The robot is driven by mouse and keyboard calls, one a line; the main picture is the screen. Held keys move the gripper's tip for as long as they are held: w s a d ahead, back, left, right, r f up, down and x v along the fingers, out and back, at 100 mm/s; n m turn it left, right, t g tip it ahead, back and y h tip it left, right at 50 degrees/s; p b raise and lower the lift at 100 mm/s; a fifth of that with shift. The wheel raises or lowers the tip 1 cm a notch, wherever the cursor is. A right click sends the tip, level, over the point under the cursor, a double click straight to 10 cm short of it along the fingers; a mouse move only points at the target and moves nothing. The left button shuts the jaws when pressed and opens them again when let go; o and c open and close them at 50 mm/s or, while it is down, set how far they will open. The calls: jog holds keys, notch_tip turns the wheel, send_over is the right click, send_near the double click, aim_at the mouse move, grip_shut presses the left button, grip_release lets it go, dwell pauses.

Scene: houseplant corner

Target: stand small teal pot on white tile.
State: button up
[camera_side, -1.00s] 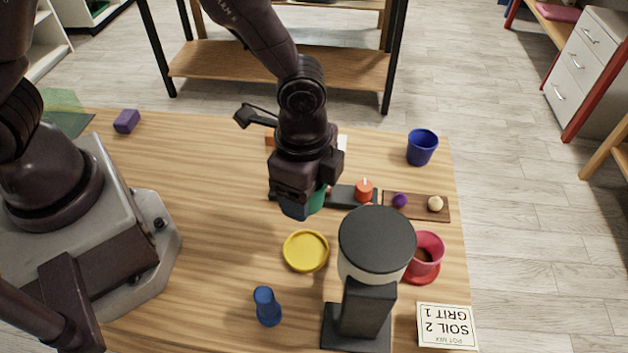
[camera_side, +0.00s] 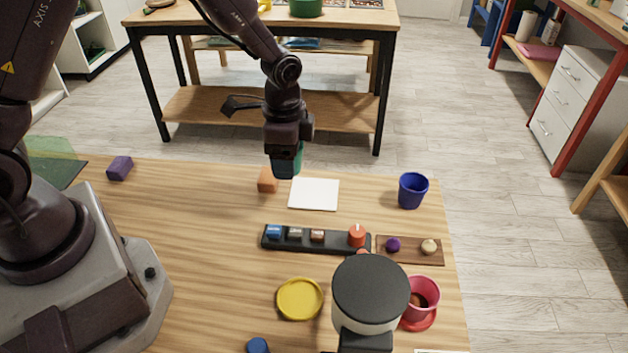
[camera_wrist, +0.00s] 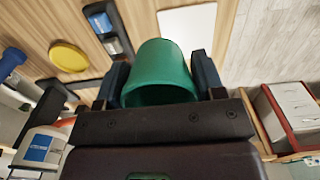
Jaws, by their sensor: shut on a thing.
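The small teal pot (camera_wrist: 160,75) is held between the two fingers of my gripper (camera_side: 285,163). In the side view only a teal strip of the pot (camera_side: 298,162) shows behind the dark fingers. The pot is raised above the table's far edge. The white tile (camera_side: 314,194) lies flat and bare on the table, to the right of and nearer than my gripper in the side view. In the wrist view the tile (camera_wrist: 188,30) shows beyond the pot, with its near part hidden behind the pot and finger.
An orange block (camera_side: 268,181) sits just left of the tile. A black tray (camera_side: 336,243) with several small items and a brown board (camera_side: 410,258) lie nearer. A blue pot (camera_side: 413,190) stands right, a yellow saucer (camera_side: 300,299) nearer, a purple block (camera_side: 119,168) far left.

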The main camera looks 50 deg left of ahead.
send_over(314, 193)
jog(key=f, duration=0.5)
jog(key=shift+s+f, duration=0.25)
jog(key=shift+f, duration=0.1)
jog(key=shift+w+f, duration=0.15)
jog(key=shift+f, duration=0.8)
jog(key=shift+w+f, duration=0.15)
jog(key=shift+f, duration=0.75)
jog(key=shift+f, duration=0.1)
jog(key=o, duration=0.9)
notch_tip(314, 193, up, 12)
jog(key=shift+r, duration=0.25)
